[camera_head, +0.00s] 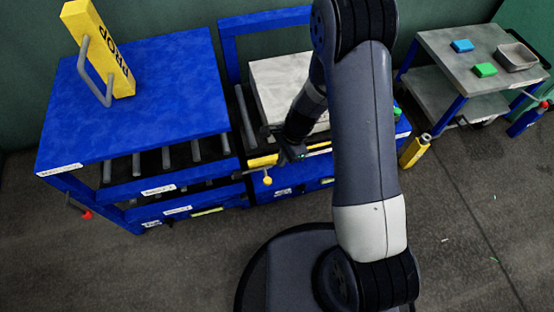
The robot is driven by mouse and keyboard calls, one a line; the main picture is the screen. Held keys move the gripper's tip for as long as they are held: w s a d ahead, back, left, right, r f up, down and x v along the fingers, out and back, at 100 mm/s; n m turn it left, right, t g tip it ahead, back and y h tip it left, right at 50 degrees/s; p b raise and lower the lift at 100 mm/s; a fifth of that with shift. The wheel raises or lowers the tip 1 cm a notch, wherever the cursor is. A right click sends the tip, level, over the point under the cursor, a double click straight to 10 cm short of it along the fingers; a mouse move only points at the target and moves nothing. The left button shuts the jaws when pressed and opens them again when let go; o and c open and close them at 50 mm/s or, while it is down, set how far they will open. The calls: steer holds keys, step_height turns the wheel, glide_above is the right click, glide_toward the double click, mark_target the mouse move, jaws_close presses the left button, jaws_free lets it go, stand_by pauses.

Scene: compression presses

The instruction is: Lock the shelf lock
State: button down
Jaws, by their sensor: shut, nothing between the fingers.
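A blue shelf unit (284,190) stands in the middle. A yellow bar (262,160) sits on its front edge, and a small yellow ball knob (267,180) hangs just below it; this looks like the shelf lock. My gripper (292,152) is shut and empty, close to the right end of the yellow bar. It looks apart from the knob; whether it touches the bar I cannot tell. The gripper is small and dark here, and my arm hides the right part of the shelf.
A blue press table (140,95) on the left carries a yellow PROP post (95,50) with a grey handle. A red knob (87,215) sticks out low at left. A grey cart (470,60) and a yellow post (414,150) stand at right. The floor at lower right is mostly clear.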

steer(key=shift+p+v, duration=0.5)
steer(key=shift+v, duration=0.65)
step_height(320, 180, down, 10)
steer(key=d+b, duration=0.2)
steer(key=b, duration=0.6)
steer(key=shift+r+b, duration=0.2)
steer(key=shift+b, duration=0.2)
steer(key=shift+d, duration=0.1)
